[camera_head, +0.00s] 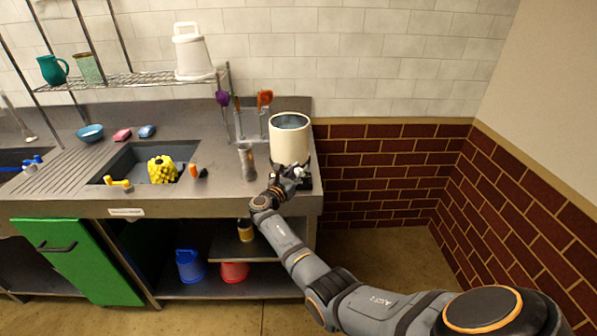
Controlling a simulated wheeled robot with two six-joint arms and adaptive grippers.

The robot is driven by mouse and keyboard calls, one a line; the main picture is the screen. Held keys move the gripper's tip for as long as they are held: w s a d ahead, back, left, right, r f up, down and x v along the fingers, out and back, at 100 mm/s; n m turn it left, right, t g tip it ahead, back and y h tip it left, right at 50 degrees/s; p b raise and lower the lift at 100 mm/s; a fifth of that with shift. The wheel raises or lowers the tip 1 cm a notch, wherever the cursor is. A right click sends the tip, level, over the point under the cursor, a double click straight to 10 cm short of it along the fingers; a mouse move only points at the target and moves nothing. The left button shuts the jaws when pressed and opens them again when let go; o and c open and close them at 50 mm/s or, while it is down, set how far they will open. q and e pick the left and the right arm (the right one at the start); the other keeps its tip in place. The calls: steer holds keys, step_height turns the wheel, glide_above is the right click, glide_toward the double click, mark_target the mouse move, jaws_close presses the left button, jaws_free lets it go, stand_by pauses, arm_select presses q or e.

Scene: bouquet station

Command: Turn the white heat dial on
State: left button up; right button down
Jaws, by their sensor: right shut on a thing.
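A cream cylindrical pot (289,142) with a bluish inside stands at the right end of the grey counter, on a dark base. A small white dial (298,171) shows low in front of the pot. My right gripper (293,175) reaches it from the front and is shut on it, small in the view. The gripper's fingers partly hide the dial, so its turn position cannot be read. My left gripper is not in view.
A grey cylinder (247,160) stands on the counter (225,190) left of my gripper. Behind it are utensils (264,98). The sink holds a yellow object (162,169). A wire shelf (130,79) carries a white container (192,52). The floor at right is clear.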

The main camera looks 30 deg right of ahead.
steer(key=c, duration=1.1)
jaws_free()
steer(key=shift+o, duration=0.2)
steer(key=v, duration=1.2)
